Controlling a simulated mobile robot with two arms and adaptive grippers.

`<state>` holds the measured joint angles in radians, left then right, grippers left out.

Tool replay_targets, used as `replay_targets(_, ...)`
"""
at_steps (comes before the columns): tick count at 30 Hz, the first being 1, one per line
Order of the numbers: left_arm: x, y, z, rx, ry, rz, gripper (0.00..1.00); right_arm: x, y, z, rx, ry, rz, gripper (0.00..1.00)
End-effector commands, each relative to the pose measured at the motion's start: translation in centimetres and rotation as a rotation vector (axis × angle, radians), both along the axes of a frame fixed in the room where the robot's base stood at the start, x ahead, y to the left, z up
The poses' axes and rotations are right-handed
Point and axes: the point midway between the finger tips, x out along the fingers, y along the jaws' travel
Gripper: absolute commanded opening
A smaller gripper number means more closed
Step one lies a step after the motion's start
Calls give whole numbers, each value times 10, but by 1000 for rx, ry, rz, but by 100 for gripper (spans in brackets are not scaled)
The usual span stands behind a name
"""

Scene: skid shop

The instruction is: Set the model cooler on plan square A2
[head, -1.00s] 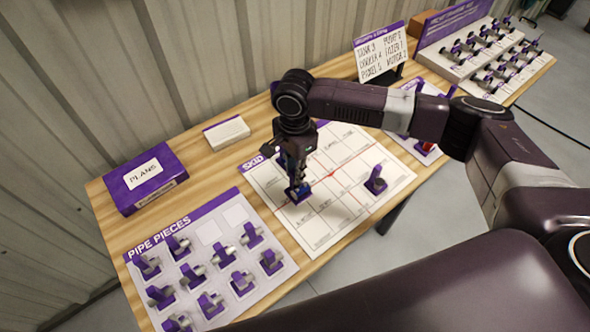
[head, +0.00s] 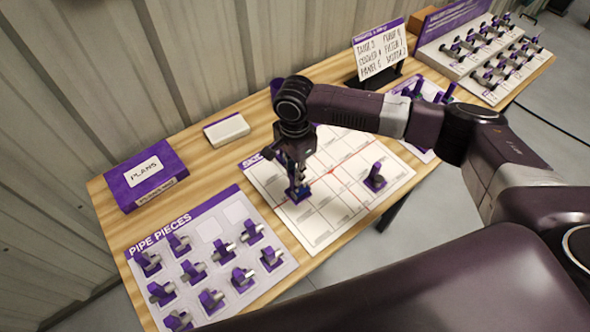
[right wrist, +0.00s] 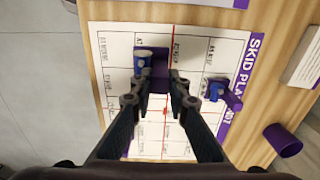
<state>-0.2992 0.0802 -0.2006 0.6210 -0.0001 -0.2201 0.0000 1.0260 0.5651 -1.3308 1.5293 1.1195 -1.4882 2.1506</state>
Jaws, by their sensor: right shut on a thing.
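My right gripper (right wrist: 162,84) is shut on a small purple piece with a blue and pale top (right wrist: 145,63), likely the model cooler. It holds the piece upright, at or just above the white skid plan (right wrist: 150,149). In the right wrist view, it covers a square in the top row, second from the left; the small labels are hard to read. In the head view, my right gripper (head: 297,182) and the piece are over the plan's left half. Contact with the plan cannot be told. My left gripper is not in view.
Another purple and blue piece (right wrist: 217,90) stands near the plan's title strip. A purple piece (head: 375,177) stands at the plan's right side. A pipe pieces tray (head: 207,317), plans box (head: 173,193) and pale block (head: 227,130) surround the left side. A purple cup (right wrist: 283,140) stands beside the plan.

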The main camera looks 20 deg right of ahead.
Motion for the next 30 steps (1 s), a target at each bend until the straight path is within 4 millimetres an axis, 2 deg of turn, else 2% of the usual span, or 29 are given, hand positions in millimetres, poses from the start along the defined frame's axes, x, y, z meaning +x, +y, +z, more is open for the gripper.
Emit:
replay_targets(21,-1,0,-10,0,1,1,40,0,0,-36,0,0,0,0)
replay_targets(30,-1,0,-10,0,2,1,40,0,0,-37,0,-1,0,0)
